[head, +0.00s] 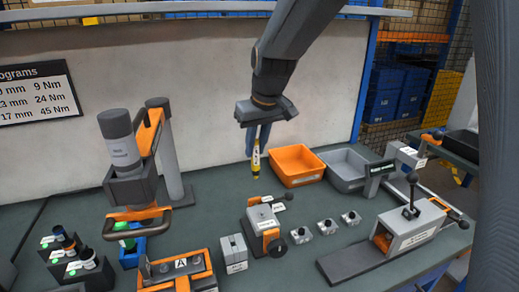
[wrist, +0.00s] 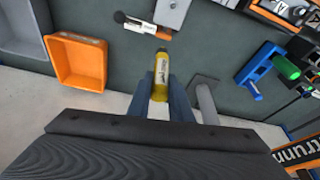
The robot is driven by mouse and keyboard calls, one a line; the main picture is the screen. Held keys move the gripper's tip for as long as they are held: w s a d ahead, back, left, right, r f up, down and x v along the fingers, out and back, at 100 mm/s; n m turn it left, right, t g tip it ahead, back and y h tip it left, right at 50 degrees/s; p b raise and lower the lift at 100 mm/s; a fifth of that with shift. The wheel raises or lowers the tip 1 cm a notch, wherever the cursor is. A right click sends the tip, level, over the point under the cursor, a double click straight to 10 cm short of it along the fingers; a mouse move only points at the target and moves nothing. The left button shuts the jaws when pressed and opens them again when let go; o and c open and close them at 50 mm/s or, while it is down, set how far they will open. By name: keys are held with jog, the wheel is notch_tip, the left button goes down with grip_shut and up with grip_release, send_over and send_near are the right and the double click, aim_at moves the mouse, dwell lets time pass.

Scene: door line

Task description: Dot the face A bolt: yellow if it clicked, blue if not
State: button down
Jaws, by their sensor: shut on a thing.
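My gripper (head: 257,143) is shut on a yellow marker (head: 256,160), which hangs upright, tip down, above the bench. In the wrist view the yellow marker (wrist: 160,78) sits between the two blue fingers of my gripper (wrist: 161,92). The fixture marked A (head: 180,264) stands at the front left of the bench, well apart from the marker. Its edge also shows at the top right of the wrist view (wrist: 281,8). The bolt on face A is too small to make out, and I see no dot on it.
An orange bin (head: 296,165) and a grey bin (head: 345,170) stand at the back. A tall grey and orange tool (head: 122,150) stands at left, beside a blue holder (head: 130,250) with a green-topped item. Small blocks and a clamp fixture (head: 262,225) fill the middle.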

jog(key=s+d+f+g+p, duration=0.1)
jog(key=s+f, duration=0.3)
jog(key=f, duration=0.3)
jog(key=shift+s+g+p, duration=0.15)
jog(key=shift+g+p, duration=0.15)
jog(key=shift+g, duration=0.1)
dwell(0.3)
jog(key=shift+f, duration=0.5)
dwell(1.0)
jog(key=shift+r, duration=0.1)
notch_tip(320, 180, up, 6)
jog(key=p, duration=0.4)
jog(key=shift+p, duration=0.4)
jog(key=shift+d, duration=0.1)
dwell(0.5)
